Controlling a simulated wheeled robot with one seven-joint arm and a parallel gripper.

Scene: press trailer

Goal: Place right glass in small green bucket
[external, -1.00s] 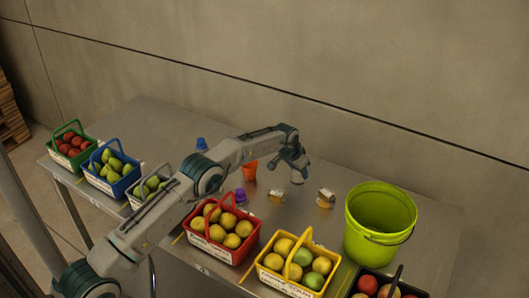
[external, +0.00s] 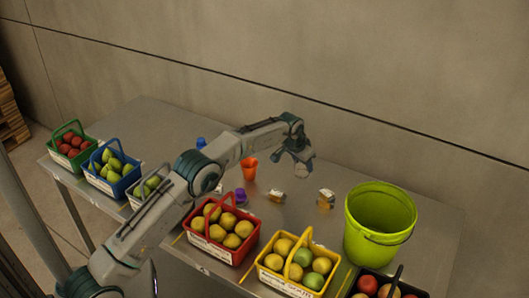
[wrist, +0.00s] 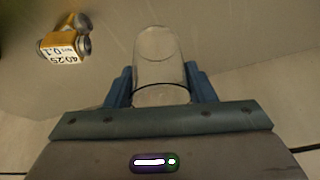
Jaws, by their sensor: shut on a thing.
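My gripper (external: 302,174) is above the back middle of the table, left of the lime green bucket (external: 358,238). In the wrist view, a clear glass (wrist: 158,62) stands between the blue fingers (wrist: 160,92), which are shut on it from both sides. In the external view the glass is too faint to make out under the gripper. The bucket is at the right side of the table, upright, with its open mouth facing up and its inside looking empty.
An orange cup (external: 249,168), a purple cup (external: 240,195) and a blue cup (external: 201,142) stand to the left. Fruit baskets line the front edge, including a yellow one (external: 290,288).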

